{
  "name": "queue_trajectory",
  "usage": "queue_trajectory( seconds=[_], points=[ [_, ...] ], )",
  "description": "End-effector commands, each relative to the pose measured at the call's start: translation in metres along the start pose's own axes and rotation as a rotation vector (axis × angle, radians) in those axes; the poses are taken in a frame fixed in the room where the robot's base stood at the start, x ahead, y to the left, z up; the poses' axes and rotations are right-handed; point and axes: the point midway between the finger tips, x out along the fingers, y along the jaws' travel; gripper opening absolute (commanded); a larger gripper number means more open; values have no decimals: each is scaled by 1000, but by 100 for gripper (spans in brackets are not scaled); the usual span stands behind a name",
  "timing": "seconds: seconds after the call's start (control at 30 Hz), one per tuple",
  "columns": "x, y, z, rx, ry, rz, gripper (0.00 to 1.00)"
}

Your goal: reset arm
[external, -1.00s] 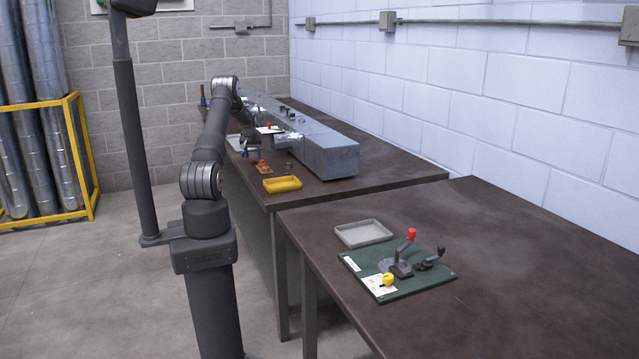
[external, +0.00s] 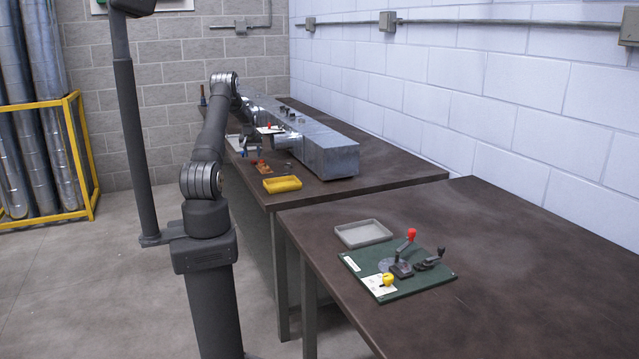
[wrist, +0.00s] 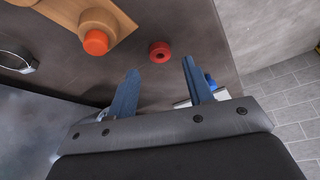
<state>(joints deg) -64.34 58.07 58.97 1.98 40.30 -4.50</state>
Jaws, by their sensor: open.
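My gripper (wrist: 157,92) shows in the wrist view with its two blue-grey fingers spread apart and nothing between them. In the external view my arm reaches to the far bench, and its end is small and hard to make out beside the long grey duct (external: 330,157). In the wrist view a red ring (wrist: 159,52) lies on the dark bench top just beyond the fingertips. A wooden block with an orange-red button (wrist: 96,42) is at the upper left.
A yellow tray (external: 282,184) sits near the far bench's front end. On the near bench (external: 520,260) are a grey tray (external: 363,233) and a green board (external: 425,287) with a red-knobbed lever and a yellow knob. A dark post stands left of my arm.

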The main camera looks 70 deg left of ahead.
Motion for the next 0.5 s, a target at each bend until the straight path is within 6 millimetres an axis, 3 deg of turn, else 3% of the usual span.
queue_trajectory(
  seconds=[0.43, 0.5],
  points=[
    [-81, 0, 0, 0, 0, 0, 47],
    [-81, 0, 2, 0, -5, 0, 47]
  ],
)
